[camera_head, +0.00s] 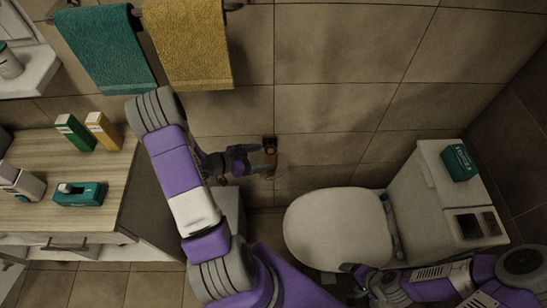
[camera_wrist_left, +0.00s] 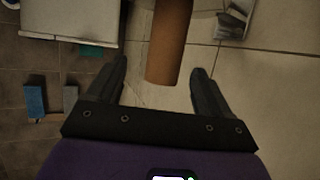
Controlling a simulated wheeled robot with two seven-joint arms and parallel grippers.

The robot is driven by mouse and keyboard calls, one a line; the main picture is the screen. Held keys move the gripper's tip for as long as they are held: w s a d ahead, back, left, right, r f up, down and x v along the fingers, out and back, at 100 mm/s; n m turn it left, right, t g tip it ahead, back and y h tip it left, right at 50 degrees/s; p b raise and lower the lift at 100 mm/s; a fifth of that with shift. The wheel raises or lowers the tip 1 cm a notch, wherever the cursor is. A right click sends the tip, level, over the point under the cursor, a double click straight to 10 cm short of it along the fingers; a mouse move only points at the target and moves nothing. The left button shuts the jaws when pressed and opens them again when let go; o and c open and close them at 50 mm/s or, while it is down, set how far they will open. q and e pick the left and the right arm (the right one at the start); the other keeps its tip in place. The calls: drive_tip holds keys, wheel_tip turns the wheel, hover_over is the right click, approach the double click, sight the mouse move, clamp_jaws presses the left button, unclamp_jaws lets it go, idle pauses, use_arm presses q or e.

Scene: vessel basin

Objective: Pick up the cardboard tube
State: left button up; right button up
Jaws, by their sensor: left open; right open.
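The brown cardboard tube (camera_wrist_left: 168,45) comes down from the top edge of the left wrist view, its near end between the fingertips. In the head view the tube (camera_head: 271,160) is small and partly covered, by the tiled wall left of the toilet. My left gripper (camera_head: 257,161) is open at the tube; it also shows in the left wrist view (camera_wrist_left: 158,68), with a finger on either side of the tube and visible gaps. My right gripper (camera_head: 350,280) is open and empty at the bottom, in front of the toilet, and only partly clear.
A white toilet (camera_head: 338,228) stands right of the tube, with a teal box (camera_head: 459,162) on its tank. A wooden-topped cabinet (camera_head: 105,180) with bottles and boxes is at left. Teal (camera_head: 105,50) and yellow (camera_head: 188,45) towels hang above my left arm.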

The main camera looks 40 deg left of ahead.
sight(271, 153)
use_arm(q)
drive_tip(key=x, duration=0.3)
drive_tip(key=b+x, duration=0.1)
drive_tip(key=x, duration=0.1)
drive_tip(key=shift+w+a, duration=0.2)
drive_tip(key=shift+a, duration=0.05)
drive_tip(key=shift+r, duration=0.1)
drive_tip(key=c, duration=1)
drive_tip(key=shift+r, duration=0.15)
